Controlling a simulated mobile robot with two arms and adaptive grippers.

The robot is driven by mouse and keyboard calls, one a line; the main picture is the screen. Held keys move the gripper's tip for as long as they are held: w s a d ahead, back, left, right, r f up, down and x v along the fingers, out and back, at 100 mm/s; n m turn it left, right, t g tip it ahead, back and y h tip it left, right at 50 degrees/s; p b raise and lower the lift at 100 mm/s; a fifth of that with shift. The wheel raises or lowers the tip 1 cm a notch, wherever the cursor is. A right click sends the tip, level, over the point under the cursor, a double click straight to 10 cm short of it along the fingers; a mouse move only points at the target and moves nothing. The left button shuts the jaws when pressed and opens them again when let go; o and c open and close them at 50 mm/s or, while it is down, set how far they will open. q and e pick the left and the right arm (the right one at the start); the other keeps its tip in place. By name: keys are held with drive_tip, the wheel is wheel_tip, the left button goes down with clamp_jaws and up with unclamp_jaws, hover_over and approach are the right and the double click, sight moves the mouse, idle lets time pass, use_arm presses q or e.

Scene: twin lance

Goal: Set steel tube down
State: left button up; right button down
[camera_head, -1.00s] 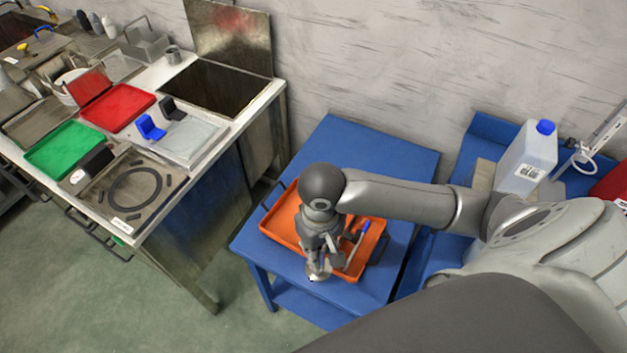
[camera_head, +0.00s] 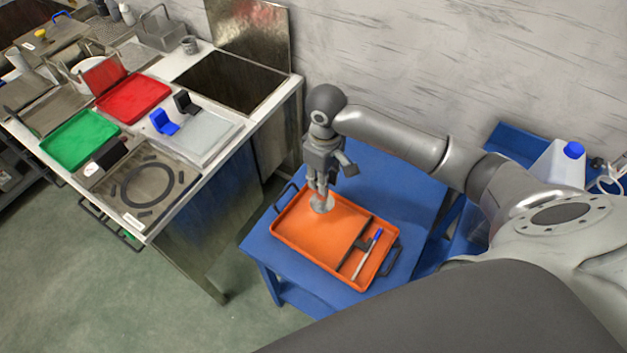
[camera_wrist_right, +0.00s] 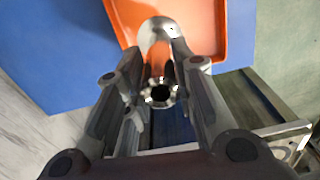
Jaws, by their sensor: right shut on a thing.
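My right gripper (camera_head: 321,190) is above the far left part of the orange tray (camera_head: 305,248) in the head view. It is shut on the steel tube, a shiny metal piece with a round flange (camera_head: 322,204) at its lower end. In the right wrist view the steel tube (camera_wrist_right: 160,96) sits between both fingers, its open end towards the camera and its wide rounded end (camera_wrist_right: 163,30) over the tray. I cannot tell whether the flange touches the tray. My left gripper is not in view.
The tray stands on a blue table (camera_head: 385,180) and has a dark divider with a blue-and-white pen-like item (camera_head: 367,251) at its right. A steel workbench with a green tray (camera_head: 80,140) and a red tray (camera_head: 133,98) stands left. A white jug (camera_head: 560,165) is at right.

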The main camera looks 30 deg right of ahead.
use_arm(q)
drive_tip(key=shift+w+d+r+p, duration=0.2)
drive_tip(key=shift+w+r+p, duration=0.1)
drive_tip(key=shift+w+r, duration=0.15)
use_arm(e)
drive_tip(key=w+f, duration=0.5)
drive_tip(key=f, duration=0.4)
drive_tip(key=c, duration=1.2)
unclamp_jaws()
drive_tip(key=shift+f, duration=0.15)
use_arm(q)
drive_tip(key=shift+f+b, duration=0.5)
use_arm(e)
wheel_tip(320, 180, up, 12)
